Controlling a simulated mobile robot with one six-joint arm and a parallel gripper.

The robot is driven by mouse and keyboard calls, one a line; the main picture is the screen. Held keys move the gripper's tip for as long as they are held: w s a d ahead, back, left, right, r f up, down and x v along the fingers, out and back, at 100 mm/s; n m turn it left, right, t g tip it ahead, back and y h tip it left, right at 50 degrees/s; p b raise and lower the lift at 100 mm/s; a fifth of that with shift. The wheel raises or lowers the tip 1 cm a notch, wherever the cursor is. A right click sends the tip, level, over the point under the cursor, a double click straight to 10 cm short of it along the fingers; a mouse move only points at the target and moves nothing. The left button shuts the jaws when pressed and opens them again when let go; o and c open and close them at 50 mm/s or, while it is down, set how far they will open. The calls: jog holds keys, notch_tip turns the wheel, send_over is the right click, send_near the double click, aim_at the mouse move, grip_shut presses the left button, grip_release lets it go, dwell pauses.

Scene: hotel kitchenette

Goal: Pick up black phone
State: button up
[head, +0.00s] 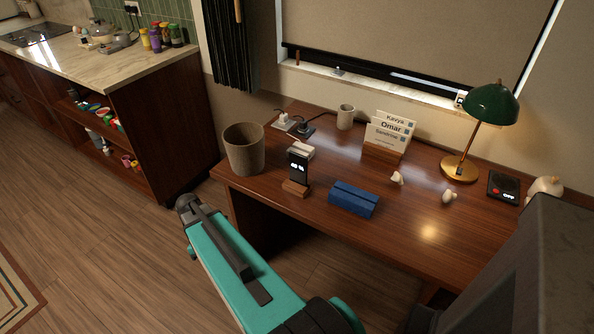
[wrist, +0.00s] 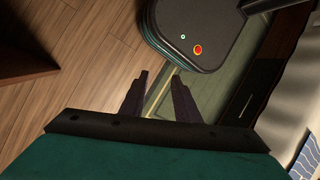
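A black phone (head: 298,167) stands upright, leaning slightly, on a small wooden stand (head: 295,188) near the front left of the desk in the head view. Its screen shows small white marks. The phone does not show in the wrist view. My gripper (wrist: 159,77) is in the wrist view, with its two dark fingers apart and nothing between them. It is away from the phone, above the floor and a dark base with a red button. In the head view my teal arm is in front of the desk, and I cannot make out the fingers.
A counter (head: 95,62) stands at the left. The floor between is open.

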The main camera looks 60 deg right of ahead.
jog(key=w+d+r+t+p, duration=0.1)
jog(key=w+d+r+p, duration=0.1)
jog(key=d+r, duration=0.8)
notch_tip(320, 180, up, 28)
jog(key=m+t+h+p, duration=0.2)
jog(key=m+t+p, duration=0.2)
jog(key=m+p, duration=0.15)
send_over(298, 165)
jog(key=shift+d, duration=0.35)
jog(key=shift+f, duration=0.1)
jog(key=shift+f, duration=0.15)
jog(key=shift+f+p, duration=0.8)
jog(key=shift+f, duration=3.4)
jog(key=shift+w+a+f+p, duration=0.1)
jog(key=shift+f+p, duration=0.95)
jog(key=shift+f, duration=1.5)
